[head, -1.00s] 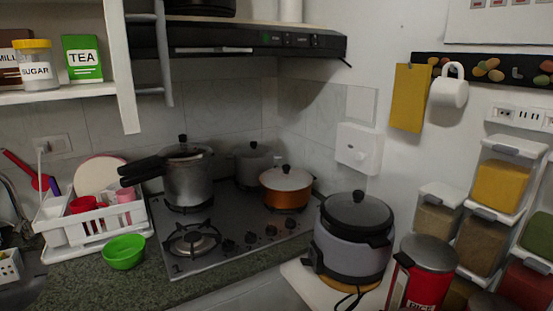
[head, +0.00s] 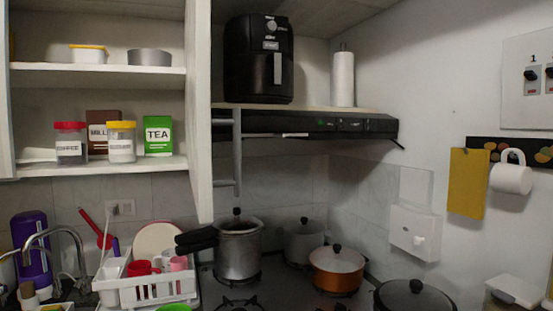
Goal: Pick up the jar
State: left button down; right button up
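Two jars stand upright on the lower shelf (head: 100,169) of the open wall cabinet in the head view. One is a clear jar with a red lid (head: 71,146), labelled COFFEE. The other is a jar with a yellow lid and pale contents (head: 122,144); its label is too blurred to read now. It stands in front of a brown box (head: 102,126), and a green TEA box (head: 158,136) is to its right. Neither of my grippers shows in this view.
The cabinet's open door (head: 200,110) stands at the shelf's right side. Below are a white dish rack (head: 150,290), a pressure cooker (head: 238,250) and an orange pot (head: 337,270). An air fryer (head: 258,60) sits above the range hood (head: 310,124).

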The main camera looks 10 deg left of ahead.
aim_at(122, 142)
jog(key=u, duration=1.6)
